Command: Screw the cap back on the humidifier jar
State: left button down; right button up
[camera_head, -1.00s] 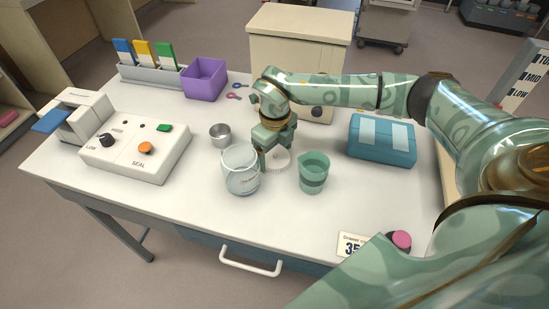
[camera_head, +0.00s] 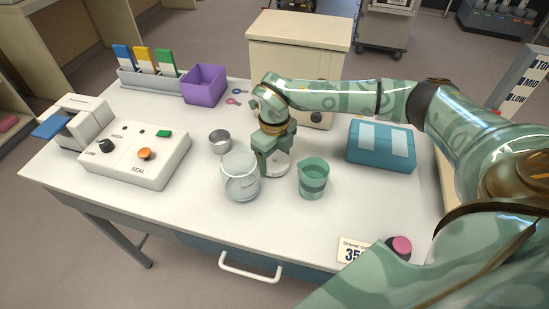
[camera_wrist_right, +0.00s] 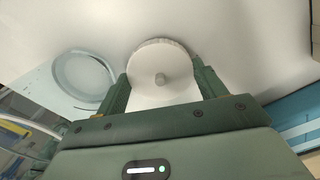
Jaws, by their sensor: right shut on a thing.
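The humidifier jar (camera_head: 240,178) is a clear, open-topped jar standing upright on the table. In the right wrist view the jar (camera_wrist_right: 84,76) shows at the left as a round rim. The cap (camera_head: 280,164) is a white disc just right of the jar, apart from it. The cap is at or close to the table top. My left gripper is not in view.
A green beaker (camera_head: 312,180) stands close right of the cap, and a metal cup (camera_head: 220,141) behind the jar. A sealing machine (camera_head: 137,150) is at left, a teal box (camera_head: 381,147) at right, a purple bin (camera_head: 204,85) at back.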

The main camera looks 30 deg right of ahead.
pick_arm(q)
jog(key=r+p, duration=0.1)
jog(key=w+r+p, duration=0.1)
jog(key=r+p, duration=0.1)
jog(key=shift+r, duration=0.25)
pick_arm(e)
notch_tip(320, 180, up, 17)
jog(key=shift+r, duration=0.15)
notch_tip(320, 180, up, 7)
jog(key=p, duration=0.6)
send_over(274, 160)
pick_arm(q)
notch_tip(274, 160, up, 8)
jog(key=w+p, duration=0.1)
jog(key=p, duration=0.1)
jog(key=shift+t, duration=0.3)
pick_arm(e)
jog(key=s+a+n, duration=0.4)
jog(key=s+n, duration=0.1)
jog(key=n, duration=1.1)
jog(key=s+a+f+n, duration=0.1)
jog(key=s+a+n, duration=0.3)
jog(key=n, duration=1.3)
jog(key=shift+s, duration=1.1)
